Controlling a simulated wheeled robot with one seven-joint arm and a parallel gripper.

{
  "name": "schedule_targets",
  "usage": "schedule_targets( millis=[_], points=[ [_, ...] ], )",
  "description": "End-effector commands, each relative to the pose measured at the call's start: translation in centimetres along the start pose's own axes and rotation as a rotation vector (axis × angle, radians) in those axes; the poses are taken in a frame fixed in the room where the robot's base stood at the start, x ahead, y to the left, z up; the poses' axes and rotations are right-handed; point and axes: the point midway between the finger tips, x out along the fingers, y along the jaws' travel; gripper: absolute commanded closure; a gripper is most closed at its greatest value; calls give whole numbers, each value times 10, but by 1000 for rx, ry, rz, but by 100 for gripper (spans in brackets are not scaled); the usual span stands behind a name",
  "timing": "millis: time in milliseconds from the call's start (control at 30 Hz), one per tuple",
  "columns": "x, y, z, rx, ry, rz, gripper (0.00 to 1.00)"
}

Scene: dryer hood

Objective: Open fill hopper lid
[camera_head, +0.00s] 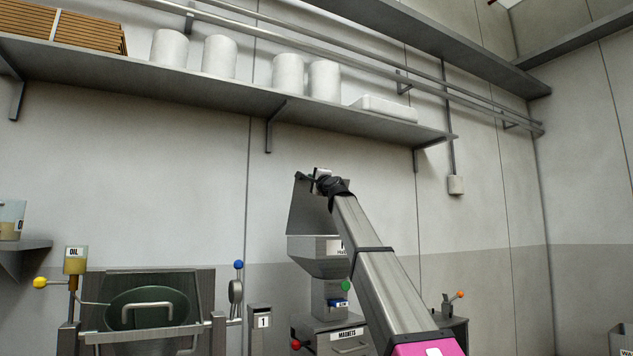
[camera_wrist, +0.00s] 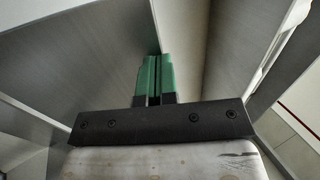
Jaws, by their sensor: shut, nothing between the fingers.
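The fill hopper (camera_head: 318,267) is a grey funnel-shaped box on a machine at centre, partly hidden by my arm. A flat grey panel, which looks like its lid (camera_head: 307,212), stands raised and steep above the hopper's rear or left side. My gripper (camera_head: 318,180) is at the panel's upper edge; at this size I cannot tell whether it touches. In the wrist view, my green fingers (camera_wrist: 154,62) are together with nothing between them. Broad grey metal surfaces (camera_wrist: 90,60) lie close around the fingertips; which one is the lid is unclear.
A wall shelf (camera_head: 230,95) with white canisters (camera_head: 288,76) runs above my gripper. At lower left stands a vessel with a dark green round cover (camera_head: 150,305) and an oil cup (camera_head: 76,260). Coloured-knob levers (camera_head: 238,266) stand nearby.

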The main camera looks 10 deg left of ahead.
Motion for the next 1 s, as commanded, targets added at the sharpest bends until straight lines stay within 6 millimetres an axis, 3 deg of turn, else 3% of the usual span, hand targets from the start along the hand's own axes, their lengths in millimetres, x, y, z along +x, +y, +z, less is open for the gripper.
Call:
schedule_targets(
  millis=[467, 1000],
  points=[
    [6, -1, 0, -3, -1, 22, 100],
    [68, -1, -1, -1, 1, 253, 100]
  ],
)
